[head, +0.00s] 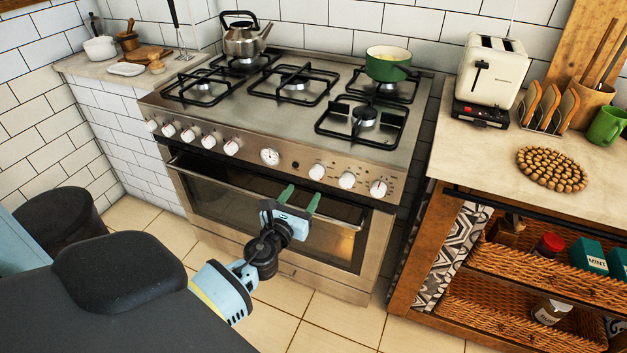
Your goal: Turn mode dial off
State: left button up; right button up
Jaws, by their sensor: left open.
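A steel stove (280,120) stands against the tiled wall, with a row of white dials along its front panel. Several dials sit left of a round gauge-like dial (270,157). To its right are a first white dial (317,172), a middle dial (347,180) and a far right dial (378,189). None is labelled legibly, so I cannot tell which is the mode dial. My left gripper (301,196) is open and empty, its green fingers pointing up at the oven front, just below the first right dial. My right gripper is not in view.
The oven door handle (240,184) runs across just behind my left gripper. The oven window (335,236) glows warm at right. A green pot (388,64) and a kettle (243,36) stand on the stove. A wooden counter (480,158) is at right, a dark bin (65,215) at left.

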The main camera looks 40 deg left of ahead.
aim_at(315, 176)
pick_arm(q)
jog(key=shift+b+x, duration=0.6)
jog(key=shift+x, duration=3.2)
jog(key=shift+d, duration=0.1)
jog(key=c, duration=1)
